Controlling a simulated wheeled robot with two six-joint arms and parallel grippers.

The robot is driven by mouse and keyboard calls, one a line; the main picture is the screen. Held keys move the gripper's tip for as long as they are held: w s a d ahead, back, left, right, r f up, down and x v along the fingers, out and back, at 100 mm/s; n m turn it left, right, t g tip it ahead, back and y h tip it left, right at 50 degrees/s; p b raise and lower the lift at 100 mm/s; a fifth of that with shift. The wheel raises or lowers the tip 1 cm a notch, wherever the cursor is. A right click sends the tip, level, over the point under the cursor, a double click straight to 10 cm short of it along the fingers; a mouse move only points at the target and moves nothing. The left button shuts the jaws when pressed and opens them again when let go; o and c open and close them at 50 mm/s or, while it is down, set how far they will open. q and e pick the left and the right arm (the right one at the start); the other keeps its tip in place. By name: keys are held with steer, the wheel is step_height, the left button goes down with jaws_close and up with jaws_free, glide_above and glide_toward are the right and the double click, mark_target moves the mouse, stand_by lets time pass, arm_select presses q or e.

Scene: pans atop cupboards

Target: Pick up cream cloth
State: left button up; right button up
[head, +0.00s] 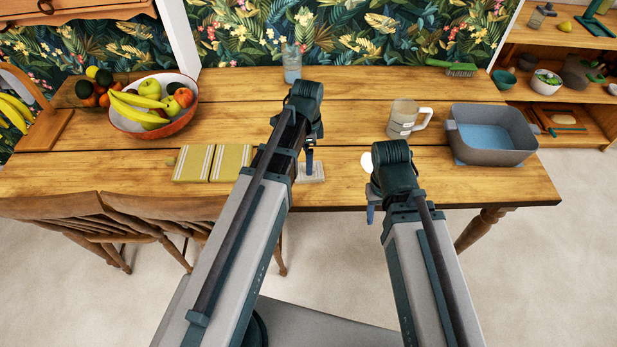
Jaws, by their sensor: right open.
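A pale cream, striped folded cloth (314,174) lies flat near the table's front edge, partly hidden behind my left arm. My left gripper (309,163) points down just over the cloth in the picture; only a small dark part of it shows, so I cannot tell whether it touches the cloth or how its jaws stand. My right gripper (371,208) hangs lower and to the right, in front of the table edge. It is open, mostly hidden by its own arm, and holds nothing that I can see.
Two yellow striped cloths (231,163) lie left of my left arm. A fruit bowl (178,125), glass bottle (291,66), mug (403,119), grey tub (497,146) and brush (452,68) stand on the table (350,95). A white round thing (366,163) is partly hidden. Chairs (60,207) stand at front left.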

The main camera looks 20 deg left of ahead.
arm_select(q)
steer(key=shift+f, duration=0.1)
steer(key=f+b, duration=0.5)
steer(key=shift+d+f, duration=0.2)
steer(key=shift+d, duration=0.05)
steer(key=shift+r, duration=0.1)
steer(key=c, duration=1)
steer(key=shift+r, duration=0.15)
steer(key=shift+r+p, duration=0.55)
steer(key=shift+p, duration=0.1)
step_height(320, 180, up, 3)
steer(key=p, duration=0.3)
steer(key=s+d, duration=0.1)
steer(key=d, duration=0.4)
steer(key=s+d, duration=0.2)
steer(key=d, duration=0.3)
steer(key=s+d, duration=0.1)
steer(key=d, duration=0.4)
steer(key=shift+s+d+r+p, duration=0.15)
steer(key=shift+d+r+p, duration=0.05)
steer(key=shift+r+p, duration=0.1)
